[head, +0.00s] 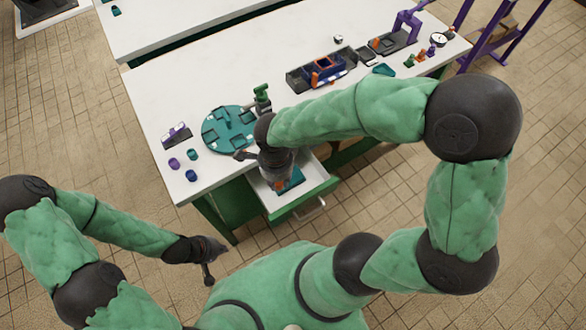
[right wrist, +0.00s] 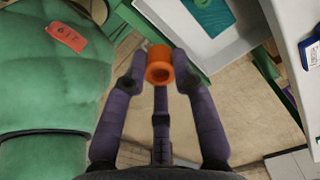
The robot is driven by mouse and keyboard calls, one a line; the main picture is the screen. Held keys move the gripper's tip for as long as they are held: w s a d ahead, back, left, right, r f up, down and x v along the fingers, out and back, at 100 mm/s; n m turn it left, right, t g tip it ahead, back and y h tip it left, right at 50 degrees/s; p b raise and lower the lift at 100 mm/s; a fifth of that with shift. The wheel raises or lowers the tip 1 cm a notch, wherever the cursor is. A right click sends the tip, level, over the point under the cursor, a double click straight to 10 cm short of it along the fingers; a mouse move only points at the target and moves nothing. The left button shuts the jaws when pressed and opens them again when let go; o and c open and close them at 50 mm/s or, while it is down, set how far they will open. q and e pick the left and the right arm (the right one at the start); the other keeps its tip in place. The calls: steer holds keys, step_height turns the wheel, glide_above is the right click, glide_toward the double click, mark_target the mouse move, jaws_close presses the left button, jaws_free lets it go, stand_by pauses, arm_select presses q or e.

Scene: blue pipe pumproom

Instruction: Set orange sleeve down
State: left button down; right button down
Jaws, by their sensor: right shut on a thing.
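The orange sleeve (right wrist: 160,66) is a short hollow ring. My right gripper (right wrist: 159,80) is shut on it, one finger on each side, in the right wrist view.
The drawer holds a teal tray (head: 294,177), also in the right wrist view (right wrist: 213,16). The white tabletop (head: 160,97) carries a teal disc (head: 229,130), small purple and blue cups at left, a dark tray (head: 297,81) and several parts at right. The tabletop's far left is clear.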

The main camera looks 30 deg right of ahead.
steer(key=shift+w+d+f+b, duration=1.05)
steer(key=shift+w+d+f, duration=0.3)
steer(key=shift+d+f, duration=0.6)
steer(key=shift+w+d+f+b, duration=1.1)
steer(key=shift+w+d+f, duration=0.3)
steer(key=shift+f, duration=0.9)
steer(key=shift+w+d+f+b, duration=1.05)
steer(key=shift+w+d+f, duration=0.2)
steer(key=shift+d+f, duration=0.75)
steer(key=shift+a, duration=0.15)
steer(key=shift+f, duration=0.1)
steer(key=shift+f+b, duration=0.3)
steer(key=shift+b, duration=0.1)
steer(key=shift+s+f+b, duration=0.15)
steer(key=shift+f+b, duration=0.1)
steer(key=shift+b, duration=0.1)
